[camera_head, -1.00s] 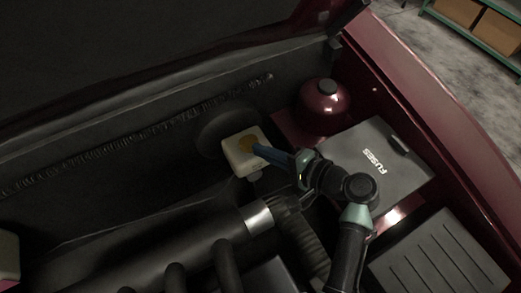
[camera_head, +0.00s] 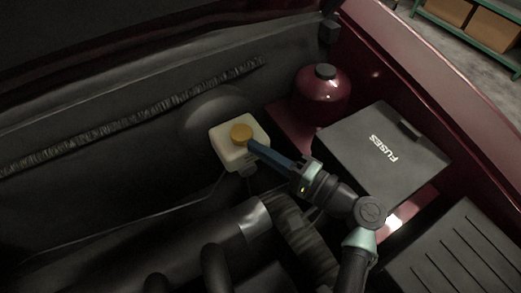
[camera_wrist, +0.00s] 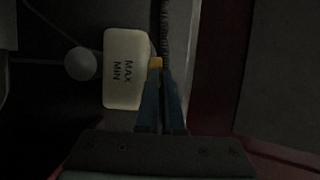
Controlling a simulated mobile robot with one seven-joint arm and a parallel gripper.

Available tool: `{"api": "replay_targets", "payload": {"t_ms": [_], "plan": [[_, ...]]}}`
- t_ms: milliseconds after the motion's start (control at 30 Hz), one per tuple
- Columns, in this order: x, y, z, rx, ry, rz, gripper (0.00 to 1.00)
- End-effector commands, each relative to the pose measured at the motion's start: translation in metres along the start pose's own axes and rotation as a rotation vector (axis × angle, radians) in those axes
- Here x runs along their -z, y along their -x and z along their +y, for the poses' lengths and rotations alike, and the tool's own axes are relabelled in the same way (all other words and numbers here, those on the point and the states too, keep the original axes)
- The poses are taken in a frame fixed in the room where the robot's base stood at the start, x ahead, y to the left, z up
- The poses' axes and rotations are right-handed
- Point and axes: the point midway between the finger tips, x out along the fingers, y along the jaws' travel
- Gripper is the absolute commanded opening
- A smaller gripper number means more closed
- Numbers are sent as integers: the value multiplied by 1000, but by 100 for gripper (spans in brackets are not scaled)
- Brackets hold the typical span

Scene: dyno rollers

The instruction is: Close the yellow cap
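The yellow cap (camera_head: 241,132) sits at the top of a white reservoir tank (camera_head: 231,157) in the engine bay. My gripper (camera_head: 252,147) reaches in from the lower right, its blue fingertips at the cap's near edge; I cannot tell whether they touch it. In the wrist view, the two blue fingers (camera_wrist: 159,72) lie close together and look shut. A small yellow part of the cap (camera_wrist: 155,62) shows just beyond their tips, and the rest is hidden. The white tank (camera_wrist: 124,85), marked MAX and MIN, is left of the fingers.
A red round reservoir with a black cap (camera_head: 321,95) stands right of the tank. A grey fuse box (camera_head: 373,167) lies farther right, near my arm. Dark pipes and a ribbed hose (camera_head: 293,224) run below. A round strut dome (camera_head: 205,108) is behind the tank.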

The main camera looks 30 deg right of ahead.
Motion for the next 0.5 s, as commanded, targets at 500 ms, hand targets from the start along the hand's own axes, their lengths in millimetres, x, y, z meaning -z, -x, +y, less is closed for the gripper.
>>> {"api": "replay_targets", "payload": {"t_ms": [500], "plan": [[-1,0,2,-5,-3,-1,35]]}}
